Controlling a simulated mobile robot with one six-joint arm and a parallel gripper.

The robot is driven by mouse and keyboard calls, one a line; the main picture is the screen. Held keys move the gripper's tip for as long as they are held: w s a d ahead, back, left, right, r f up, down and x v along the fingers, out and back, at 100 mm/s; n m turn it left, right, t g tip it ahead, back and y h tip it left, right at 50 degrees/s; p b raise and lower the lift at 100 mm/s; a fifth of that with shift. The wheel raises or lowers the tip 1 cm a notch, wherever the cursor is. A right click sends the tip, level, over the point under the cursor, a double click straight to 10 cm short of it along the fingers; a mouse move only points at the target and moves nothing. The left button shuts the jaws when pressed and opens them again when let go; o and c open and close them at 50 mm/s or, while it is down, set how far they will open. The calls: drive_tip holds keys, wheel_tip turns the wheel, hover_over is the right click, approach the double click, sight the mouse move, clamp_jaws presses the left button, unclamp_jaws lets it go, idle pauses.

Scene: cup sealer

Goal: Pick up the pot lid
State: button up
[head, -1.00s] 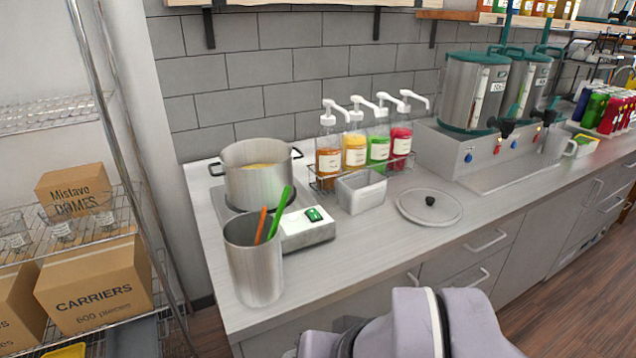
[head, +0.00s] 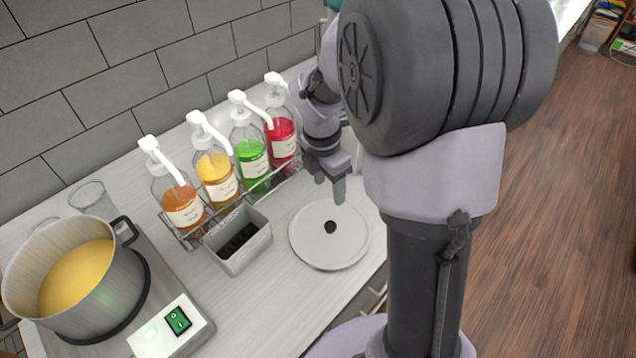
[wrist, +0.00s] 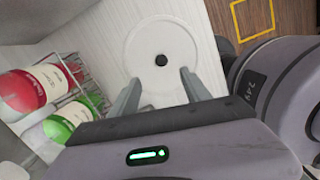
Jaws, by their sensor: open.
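The pot lid (head: 328,247) is a flat pale disc with a black knob (head: 330,227) at its centre. It lies on the counter to the right of the small grey bin. My gripper (head: 330,190) is above the lid's far edge, its fingers pointing down. In the wrist view the lid (wrist: 160,35) lies beyond my gripper (wrist: 158,82), whose two fingers are apart with nothing between them. The knob (wrist: 161,60) shows just past the fingertips, roughly centred between them. The gripper appears apart from the lid.
A steel pot (head: 122,285) of yellow liquid sits on a hot plate (head: 175,325) at left. Several pump bottles (head: 251,150) stand in a wire rack behind a small grey bin (head: 262,243). The counter's front edge is close to the lid.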

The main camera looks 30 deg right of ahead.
drive_tip(key=b, duration=0.3)
hover_over(330, 225)
drive_tip(key=f, duration=1.1)
drive_tip(key=shift+s+a, duration=0.15)
drive_tip(key=shift+s, duration=0.15)
drive_tip(key=f, duration=0.1)
drive_tip(key=f+b, duration=0.1)
drive_tip(key=f, duration=0.1)
drive_tip(key=f+b, duration=0.1)
drive_tip(key=shift+w+f, duration=0.25)
drive_tip(key=shift+f, duration=0.15)
drive_tip(key=shift+r, duration=0.1)
drive_tip(key=shift+c, duration=1.1)
clamp_jaws()
